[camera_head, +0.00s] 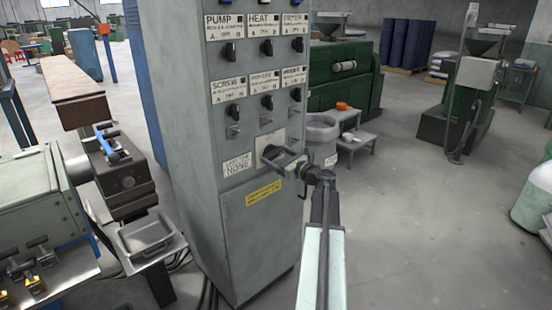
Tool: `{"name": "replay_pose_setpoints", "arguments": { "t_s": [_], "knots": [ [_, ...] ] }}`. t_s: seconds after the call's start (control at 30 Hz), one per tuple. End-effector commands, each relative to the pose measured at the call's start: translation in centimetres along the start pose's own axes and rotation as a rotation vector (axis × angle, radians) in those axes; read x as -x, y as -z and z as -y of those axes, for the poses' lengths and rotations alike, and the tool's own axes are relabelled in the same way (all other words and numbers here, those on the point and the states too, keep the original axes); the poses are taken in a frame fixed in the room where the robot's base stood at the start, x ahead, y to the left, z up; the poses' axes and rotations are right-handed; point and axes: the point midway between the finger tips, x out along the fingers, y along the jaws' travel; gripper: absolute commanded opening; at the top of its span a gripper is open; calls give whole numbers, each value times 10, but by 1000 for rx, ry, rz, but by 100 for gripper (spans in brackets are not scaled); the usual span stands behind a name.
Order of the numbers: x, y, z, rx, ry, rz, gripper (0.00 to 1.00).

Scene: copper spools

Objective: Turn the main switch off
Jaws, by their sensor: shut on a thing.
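The main switch (268,151) looks like a dark rotary knob on a pale plate, low on the front of a tall grey control cabinet (235,240). My gripper (283,160) reaches it from the right, at the end of my arm, which comes up from the bottom of the picture. The dark fingers lie at the knob and are shut on it. The fingers cover part of the knob, so its exact angle and any marks around it are hard to tell.
Labelled smaller knobs (232,110) fill the cabinet face above. A white label (237,165) and a yellow label (264,193) are near the switch. A grey bin (322,135) and small steps (357,142) stand behind. A machine (125,175) stands left.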

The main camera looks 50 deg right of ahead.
Motion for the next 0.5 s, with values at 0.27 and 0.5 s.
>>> {"name": "replay_pose_setpoints", "arguments": {
  "t_s": [0.27,0.5],
  "knots": [
    [-2,-1,0,249,0,3,43],
    [-1,-1,0,478,2,3,43]
  ]
}}
